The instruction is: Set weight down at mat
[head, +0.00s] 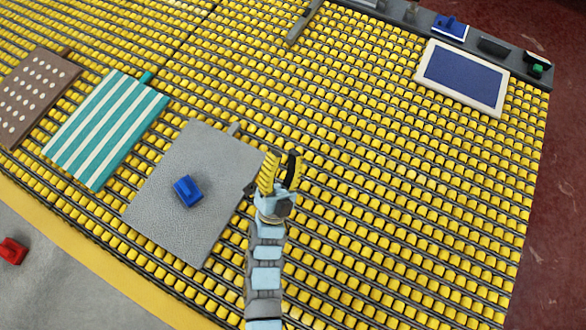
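A blue weight (188,191) with a raised grip sits on the plain grey mat (205,150), near its middle. My gripper (281,166) is beside the right edge of this mat, to the right of the blue weight and apart from it. Its two yellow-and-black fingers stand apart, with nothing seen between them. Other mats lie on the yellow roller surface: a teal and white striped mat (105,130), a brown mat with pale dots (38,92) and a navy mat with a pale border (464,77).
A red weight (12,250) sits on the grey strip at lower left. A dark ledge (405,17) at upper right holds another blue weight (450,24), a green item (538,67) and other small items. The roller surface (400,190) right of my gripper is clear.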

